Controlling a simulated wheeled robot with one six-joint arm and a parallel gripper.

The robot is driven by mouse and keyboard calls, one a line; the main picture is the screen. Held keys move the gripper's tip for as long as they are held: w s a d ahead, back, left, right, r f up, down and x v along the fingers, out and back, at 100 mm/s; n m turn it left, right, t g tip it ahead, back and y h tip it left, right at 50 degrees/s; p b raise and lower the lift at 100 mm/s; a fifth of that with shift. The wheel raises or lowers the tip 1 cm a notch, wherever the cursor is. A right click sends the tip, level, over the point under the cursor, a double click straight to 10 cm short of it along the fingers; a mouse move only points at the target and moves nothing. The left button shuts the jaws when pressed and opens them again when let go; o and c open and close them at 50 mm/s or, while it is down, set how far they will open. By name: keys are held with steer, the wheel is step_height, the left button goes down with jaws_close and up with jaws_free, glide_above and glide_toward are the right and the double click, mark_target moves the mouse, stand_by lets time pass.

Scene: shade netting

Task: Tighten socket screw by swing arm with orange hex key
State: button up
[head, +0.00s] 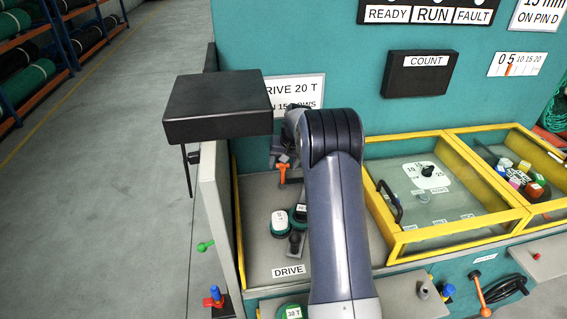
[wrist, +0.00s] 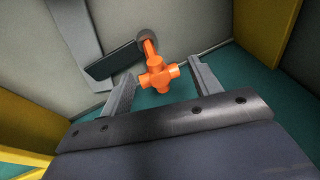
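The orange hex key (head: 283,171) stands in the drive compartment, left of my arm in the head view. In the wrist view the orange hex key (wrist: 158,77) has a cross-shaped end, and its stem meets a round grey socket (wrist: 144,37). A dark bar (wrist: 115,61) lies beside that socket; I cannot tell whether it is the swing arm. The screw itself is hidden. My gripper (wrist: 161,70) is open, with one finger on each side of the key's cross end. Gaps show between fingers and key. My arm hides the fingers in the head view.
Yellow frame rails (head: 238,230) and grey walls bound the compartment. A black box (head: 217,106) overhangs at left. A covered compartment (head: 435,185) lies to the right.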

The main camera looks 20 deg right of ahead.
steer(key=o, duration=0.4)
steer(key=p+v, duration=0.2)
steer(key=v, duration=0.8)
steer(key=shift+s+r, duration=0.15)
steer(key=shift+r, duration=0.2)
steer(key=shift+c, duration=0.5)
